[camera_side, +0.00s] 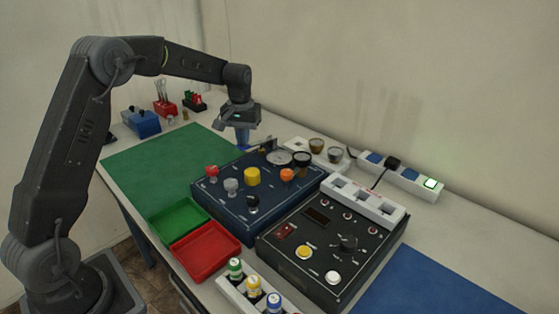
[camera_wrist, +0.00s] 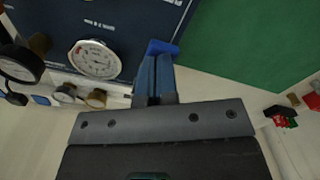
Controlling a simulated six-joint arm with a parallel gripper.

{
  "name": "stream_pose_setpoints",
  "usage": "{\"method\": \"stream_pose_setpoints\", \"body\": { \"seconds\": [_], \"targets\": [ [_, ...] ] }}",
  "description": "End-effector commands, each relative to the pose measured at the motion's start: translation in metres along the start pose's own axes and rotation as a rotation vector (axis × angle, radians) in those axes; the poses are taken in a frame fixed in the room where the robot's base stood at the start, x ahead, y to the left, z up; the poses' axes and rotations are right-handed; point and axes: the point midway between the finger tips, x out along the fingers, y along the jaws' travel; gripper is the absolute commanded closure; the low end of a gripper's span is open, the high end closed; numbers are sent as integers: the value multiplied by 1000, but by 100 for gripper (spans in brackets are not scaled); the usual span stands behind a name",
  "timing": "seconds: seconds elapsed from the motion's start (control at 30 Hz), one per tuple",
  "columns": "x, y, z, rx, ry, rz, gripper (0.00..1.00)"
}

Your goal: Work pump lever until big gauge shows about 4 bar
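The dark blue trainer panel (camera_side: 225,206) lies on the table with its knobs facing up. My gripper (camera_side: 243,143) is above its far left corner, pointing down. A dark-rimmed gauge (camera_wrist: 20,64) is farther left, partly cut off. The needle readings are too small to tell. I cannot clearly make out the pump lever; a small grey part (camera_side: 267,146) stands near the gauges.
Red (camera_side: 211,171), grey, yellow (camera_side: 252,176) and orange knobs stick up from the panel. A black control box (camera_side: 290,262) is at front right. Green (camera_side: 178,218) and red (camera_side: 206,252) trays sit in front. The green mat (camera_side: 150,165) at left is clear.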

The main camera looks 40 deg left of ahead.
Motion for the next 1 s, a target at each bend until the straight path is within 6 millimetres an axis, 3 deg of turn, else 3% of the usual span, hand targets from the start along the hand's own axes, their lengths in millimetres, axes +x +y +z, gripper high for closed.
{"method": "stream_pose_setpoints", "body": {
  "seconds": [0.6, 1.0],
  "targets": [
    [31, 0, 0, 0, 0, 0, 100],
    [22, 0, 0, 0, 1, 1, 100]
  ]
}}
